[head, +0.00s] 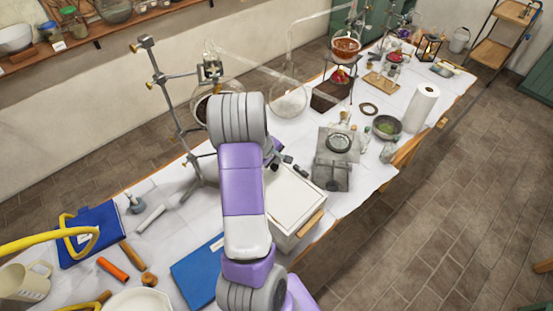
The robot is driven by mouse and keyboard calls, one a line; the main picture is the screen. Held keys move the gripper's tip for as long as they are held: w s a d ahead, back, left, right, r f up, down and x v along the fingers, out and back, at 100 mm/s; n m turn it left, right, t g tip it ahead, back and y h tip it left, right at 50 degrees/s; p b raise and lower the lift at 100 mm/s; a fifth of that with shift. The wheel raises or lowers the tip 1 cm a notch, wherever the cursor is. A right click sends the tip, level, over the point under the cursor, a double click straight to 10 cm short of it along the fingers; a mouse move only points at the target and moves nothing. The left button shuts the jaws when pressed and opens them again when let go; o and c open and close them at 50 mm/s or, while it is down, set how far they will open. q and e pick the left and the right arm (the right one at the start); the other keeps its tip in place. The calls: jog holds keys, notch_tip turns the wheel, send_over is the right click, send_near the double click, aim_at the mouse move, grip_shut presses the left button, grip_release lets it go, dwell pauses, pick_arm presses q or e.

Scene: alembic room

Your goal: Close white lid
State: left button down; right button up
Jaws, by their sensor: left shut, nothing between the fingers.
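The white lid (291,192) is the top of a white box on the table, to the right of my left arm. It appears to lie flat over the box, but my arm hides its left part, so I cannot tell whether it is fully down. A wooden strip (311,223) runs along the box's front right side. My left gripper (290,163) is at the far edge of the lid, shut and empty. It is partly hidden behind my own arm, and I cannot tell whether it touches the lid. My right gripper is not in view.
A grey metal apparatus (335,158) stands close to the right of the box. A clamp stand (178,125) with glassware is behind to the left. A blue book (197,272) lies near the box's left. A paper towel roll (421,107) stands farther right.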

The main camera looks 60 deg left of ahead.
pick_arm(q)
jog(key=shift+d+f, duration=0.15)
jog(key=shift+w+r+p, duration=0.1)
jog(key=shift+r+p, duration=0.4)
notch_tip(320, 180, up, 13)
jog(key=p, duration=0.6)
jog(key=shift+w+a+r+p, duration=0.15)
jog(key=shift+w+a+p, duration=0.05)
jog(key=shift+w+p, duration=0.1)
